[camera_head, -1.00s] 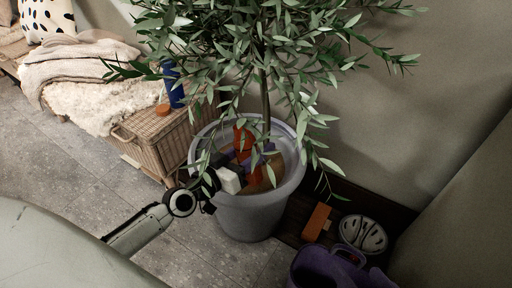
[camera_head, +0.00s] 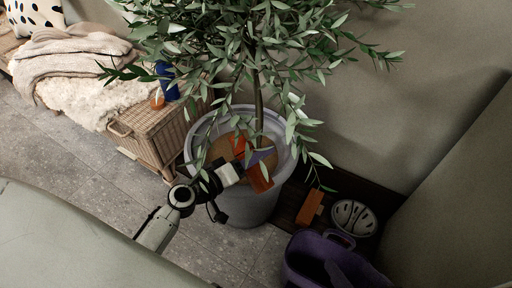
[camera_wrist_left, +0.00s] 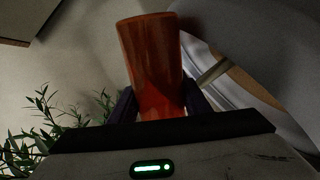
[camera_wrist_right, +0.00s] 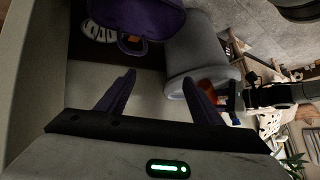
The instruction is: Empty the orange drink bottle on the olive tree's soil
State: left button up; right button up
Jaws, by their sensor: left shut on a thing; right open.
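My left gripper (camera_head: 247,165) is over the pot, shut on the orange drink bottle (camera_head: 260,181). The olive tree (camera_head: 258,95) stands in a pale grey pot (camera_head: 247,210) with brown soil (camera_head: 222,148). Leaves and my gripper hide part of the soil and bottle. I cannot see liquid flowing. My right gripper (camera_wrist_right: 158,95) is open and empty in its wrist view, with the pot (camera_wrist_right: 197,55) beyond; it is out of the head view.
A wicker chest (camera_head: 150,135) at left bears a fleece, a blue bottle (camera_head: 168,82) and an orange lid-like piece (camera_head: 157,102). Foliage hangs around my left gripper.

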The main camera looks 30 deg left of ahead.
pick_arm(q)
jog(key=n+p, duration=0.2)
jog(key=p, duration=0.1)
jog(key=shift+s+d+f+n+h+p, duration=0.1)
jog(key=shift+d+f+n+h+p, duration=0.05)
jog(key=shift+d+n+h+p, duration=0.2)
pick_arm(e)
jog(key=shift+s+d+f+g+h, duration=0.2)
jog(key=shift+d+f+h, duration=0.15)
jog(key=shift+d, duration=0.2)
jog(key=shift+s+d+f+g+h, duration=0.15)
jog(key=shift+d+f+h, duration=0.15)
jog(key=shift+d, duration=0.25)
pick_arm(q)
jog(key=shift+a, duration=0.1)
jog(key=shift+s+n+g, duration=0.1)
jog(key=shift+n+g, duration=0.2)
jog(key=shift+n, duration=0.05)
pick_arm(e)
jog(key=shift+r, duration=0.1)
pick_arm(q)
jog(key=shift+n+h, duration=0.25)
jog(key=shift+n, duration=0.05)
jog(key=shift+f, duration=0.1)
